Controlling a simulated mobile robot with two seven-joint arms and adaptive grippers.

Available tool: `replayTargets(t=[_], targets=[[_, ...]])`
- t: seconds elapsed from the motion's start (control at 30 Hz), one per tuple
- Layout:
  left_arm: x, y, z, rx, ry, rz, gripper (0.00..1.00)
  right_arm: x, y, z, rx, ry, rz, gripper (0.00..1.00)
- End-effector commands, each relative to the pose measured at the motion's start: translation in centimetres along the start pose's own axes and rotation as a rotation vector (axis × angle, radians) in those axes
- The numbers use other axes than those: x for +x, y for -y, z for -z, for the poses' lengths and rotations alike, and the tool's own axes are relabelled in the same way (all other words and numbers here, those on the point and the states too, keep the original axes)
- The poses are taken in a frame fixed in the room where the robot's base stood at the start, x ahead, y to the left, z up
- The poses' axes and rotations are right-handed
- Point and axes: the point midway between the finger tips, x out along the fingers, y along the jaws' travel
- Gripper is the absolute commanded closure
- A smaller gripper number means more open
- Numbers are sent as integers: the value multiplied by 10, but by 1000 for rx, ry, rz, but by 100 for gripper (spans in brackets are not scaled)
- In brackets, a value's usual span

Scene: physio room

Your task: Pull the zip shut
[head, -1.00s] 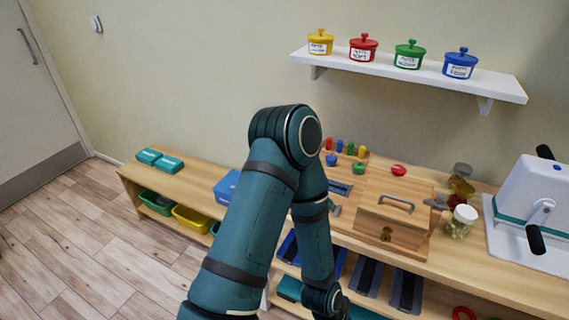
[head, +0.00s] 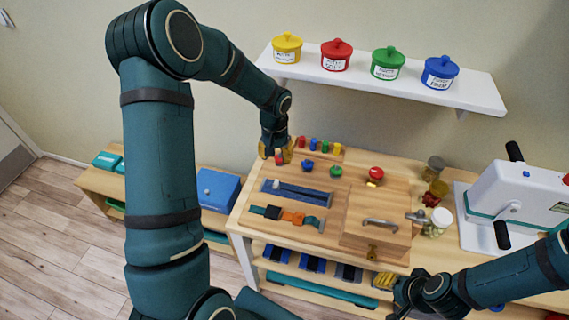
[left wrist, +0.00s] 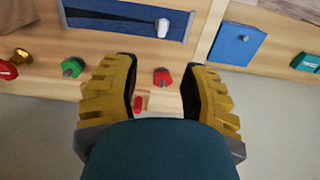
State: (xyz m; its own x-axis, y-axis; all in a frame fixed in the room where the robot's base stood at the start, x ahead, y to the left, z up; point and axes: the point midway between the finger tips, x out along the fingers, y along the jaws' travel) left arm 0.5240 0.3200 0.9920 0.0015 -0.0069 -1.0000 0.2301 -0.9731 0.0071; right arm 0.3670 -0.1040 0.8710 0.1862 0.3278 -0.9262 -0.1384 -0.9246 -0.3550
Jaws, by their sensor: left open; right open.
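The zip is set in a blue fabric strip (head: 312,194) on the wooden activity board, with its white pull (head: 276,184) near the left end.
A buckle strap (head: 288,217) lies in front of the zip. A wooden door panel with a handle (head: 380,222) is to its right. Small coloured knobs (head: 336,171) and pegs stand behind. A blue box (head: 217,188) is to the left; a shelf (head: 400,85) with pots hangs above.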

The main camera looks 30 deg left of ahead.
Motion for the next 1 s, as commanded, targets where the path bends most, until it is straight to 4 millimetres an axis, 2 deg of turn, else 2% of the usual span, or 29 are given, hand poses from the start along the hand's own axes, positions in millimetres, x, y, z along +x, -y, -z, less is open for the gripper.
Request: replayTargets(t=[0.07,0.17,0.7,0.83,1.0], targets=[[1,3,1,-5,4,8,56,-1,0,0,1,1,0,53],[12,4,1,-5,5,9,56,0,-1,-1,1,1,-1,53],[111,3,0,-3,4,6,56,4,-2,-1,1,1,-1,53],[126,4,0,-4,4,7,56,5,-2,-1,0,1,-1,53],[135,4,0,-4,2,7,56,5,-2,-1,0,1,-1,53]])
